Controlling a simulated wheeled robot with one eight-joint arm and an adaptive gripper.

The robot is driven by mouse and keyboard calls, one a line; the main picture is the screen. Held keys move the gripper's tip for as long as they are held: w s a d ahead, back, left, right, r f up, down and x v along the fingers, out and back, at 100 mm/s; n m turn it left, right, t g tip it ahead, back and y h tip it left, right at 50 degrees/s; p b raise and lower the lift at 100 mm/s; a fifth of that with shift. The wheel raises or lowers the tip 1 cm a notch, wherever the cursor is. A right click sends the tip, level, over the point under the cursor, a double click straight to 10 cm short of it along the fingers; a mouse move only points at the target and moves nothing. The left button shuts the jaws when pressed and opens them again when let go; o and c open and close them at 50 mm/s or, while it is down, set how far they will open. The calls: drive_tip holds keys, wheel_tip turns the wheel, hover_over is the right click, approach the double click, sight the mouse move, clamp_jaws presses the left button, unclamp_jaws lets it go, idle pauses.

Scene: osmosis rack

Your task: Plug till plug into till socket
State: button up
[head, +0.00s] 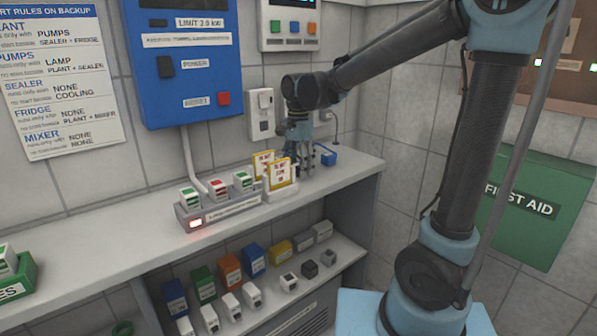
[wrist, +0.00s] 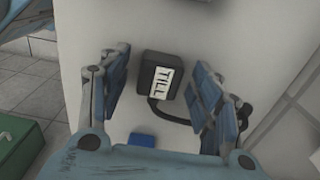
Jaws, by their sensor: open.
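The till plug (wrist: 160,76) is a dark block with a white TILL label, standing or lying on the pale counter, with a black cable curving from its lower side. My gripper (wrist: 158,72) is open, with one finger on each side of the plug and visible gaps between. In the head view my gripper (head: 306,163) points down over the right end of the counter and hides the plug. White wall sockets (head: 262,112) are left of my gripper. No till label is readable on them, so I cannot tell which is the till socket.
A small blue block (head: 324,156) sits right of my gripper. Left of it are a power strip (head: 215,214) with several plugs and a lit red switch, and yellow-edged cards (head: 281,173). A blue power box (head: 190,60) is on the wall. Coloured blocks fill the lower shelf.

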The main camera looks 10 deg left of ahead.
drive_tip(key=shift+c, duration=0.3)
drive_tip(key=c, duration=1)
drive_tip(key=shift+r, duration=0.15)
wheel_tip(320, 180, up, 10)
drive_tip(key=shift+f, duration=0.1)
